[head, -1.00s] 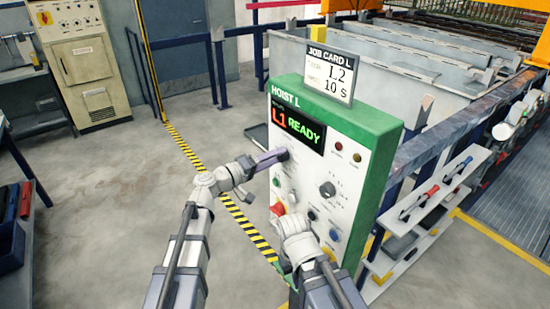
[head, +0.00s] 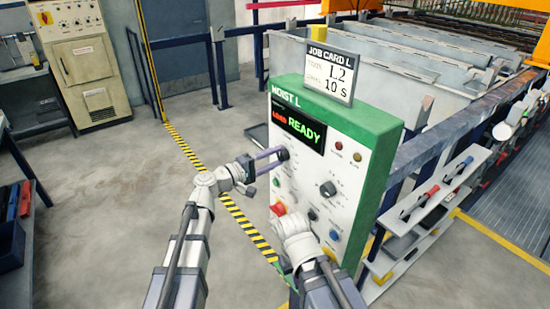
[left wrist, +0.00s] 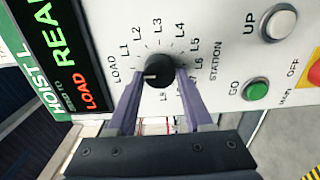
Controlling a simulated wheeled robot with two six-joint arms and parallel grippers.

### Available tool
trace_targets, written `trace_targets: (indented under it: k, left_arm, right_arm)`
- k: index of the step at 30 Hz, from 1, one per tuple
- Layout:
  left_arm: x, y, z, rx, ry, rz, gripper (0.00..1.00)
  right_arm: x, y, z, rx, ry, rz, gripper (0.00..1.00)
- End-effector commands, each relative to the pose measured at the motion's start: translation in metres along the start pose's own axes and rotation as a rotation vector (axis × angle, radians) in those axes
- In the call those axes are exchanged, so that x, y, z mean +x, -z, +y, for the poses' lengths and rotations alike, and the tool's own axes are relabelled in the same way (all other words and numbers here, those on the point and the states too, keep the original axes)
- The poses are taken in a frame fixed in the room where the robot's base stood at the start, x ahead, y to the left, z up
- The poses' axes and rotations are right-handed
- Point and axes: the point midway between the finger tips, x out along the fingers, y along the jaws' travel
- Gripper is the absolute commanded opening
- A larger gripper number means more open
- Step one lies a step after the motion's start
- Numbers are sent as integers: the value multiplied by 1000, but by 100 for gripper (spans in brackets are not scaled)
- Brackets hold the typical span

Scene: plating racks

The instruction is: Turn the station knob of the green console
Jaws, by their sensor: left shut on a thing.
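The green console (head: 384,165) has a white front panel marked HOIST L. Its display (head: 298,127) reads LOAD and READY. The station knob (left wrist: 158,70) is round and black, ringed by the labels LOAD and L1 upward. Its white mark points left, towards LOAD. My left gripper (left wrist: 158,82) has its two purple fingers on either side of the knob, shut on it. In the head view the left gripper (head: 272,161) reaches the panel's left part from the left. My right arm's wrist (head: 294,230) is in front of the panel's lower part; its fingers cannot be made out.
A job card (head: 331,75) on top of the console reads L.2 and 10 S. A second black knob (head: 327,188), a red button (head: 278,209) and a blue button (head: 334,235) are on the panel. Tool shelves (head: 437,190) stand at right.

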Motion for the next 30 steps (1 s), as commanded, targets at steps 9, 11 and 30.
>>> trace_targets:
  k: [9, 11, 30]
  left_arm:
    - [0, 0, 0, 0, 1, 1, 55]
    - [0, 0, 0, 0, 1, 1, 62]
    - [-31, -1, 0, 0, 0, 3, 80]
  right_arm:
    - [0, 0, 0, 0, 0, 0, 0]
    - [0, 0, 0, 0, 0, 0, 0]
    - [0, 0, 0, 0, 0, 0, 0]
